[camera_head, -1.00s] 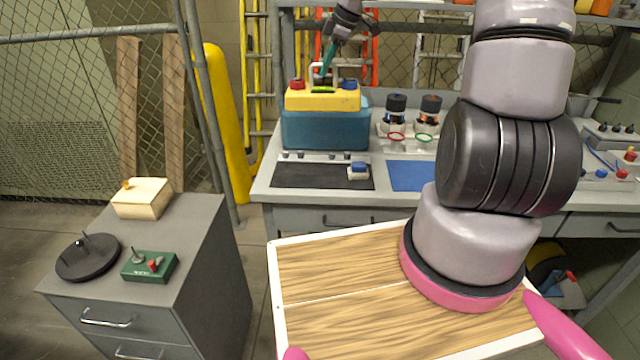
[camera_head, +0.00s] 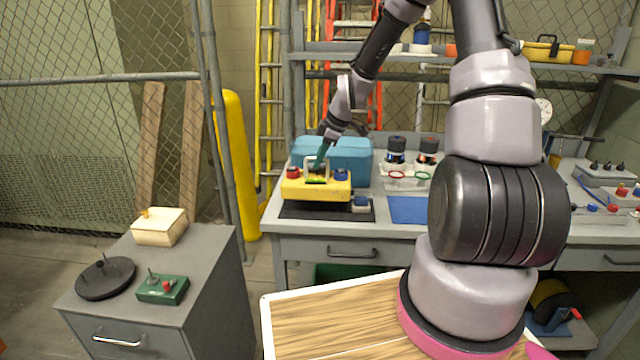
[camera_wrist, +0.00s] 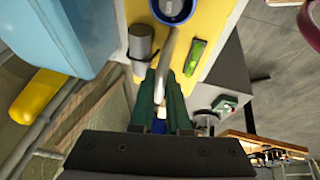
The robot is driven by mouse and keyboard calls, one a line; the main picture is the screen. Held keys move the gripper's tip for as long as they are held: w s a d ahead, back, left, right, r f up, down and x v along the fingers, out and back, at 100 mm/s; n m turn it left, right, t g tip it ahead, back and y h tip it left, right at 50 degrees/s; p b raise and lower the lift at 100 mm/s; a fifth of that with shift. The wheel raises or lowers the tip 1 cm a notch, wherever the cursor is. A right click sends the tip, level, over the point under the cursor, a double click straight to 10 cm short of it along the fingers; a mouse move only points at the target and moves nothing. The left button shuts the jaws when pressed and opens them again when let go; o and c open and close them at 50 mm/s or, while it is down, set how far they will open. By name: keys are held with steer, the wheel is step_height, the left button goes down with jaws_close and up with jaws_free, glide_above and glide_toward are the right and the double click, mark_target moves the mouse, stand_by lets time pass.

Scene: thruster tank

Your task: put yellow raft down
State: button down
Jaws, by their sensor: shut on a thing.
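The yellow raft (camera_head: 343,190) carries a white handle, a red cap, a blue cap and a green strip. My gripper (camera_head: 318,164) is shut on its handle from above. The raft is in front of the blue tank (camera_head: 352,150), over the black mat (camera_head: 295,212); I cannot tell whether it touches the mat. In the wrist view the raft (camera_wrist: 208,28) fills the top middle, its white handle between my green fingers (camera_wrist: 165,85). The tank (camera_wrist: 60,40) shows at the left there.
A small white block with a blue top (camera_head: 361,204) stands at the mat's right end, close to the raft. The blue mat (camera_head: 408,209) to the right is clear. Jars with dark lids (camera_head: 397,148) stand behind it. A grey cabinet (camera_head: 205,270) stands at the left.

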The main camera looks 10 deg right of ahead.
mark_target(317, 177)
step_height(317, 177, down, 5)
steer(key=shift+f, duration=0.1)
stand_by(0.3)
steer(key=c, duration=0.9)
jaws_free()
steer(key=shift+f, duration=0.1)
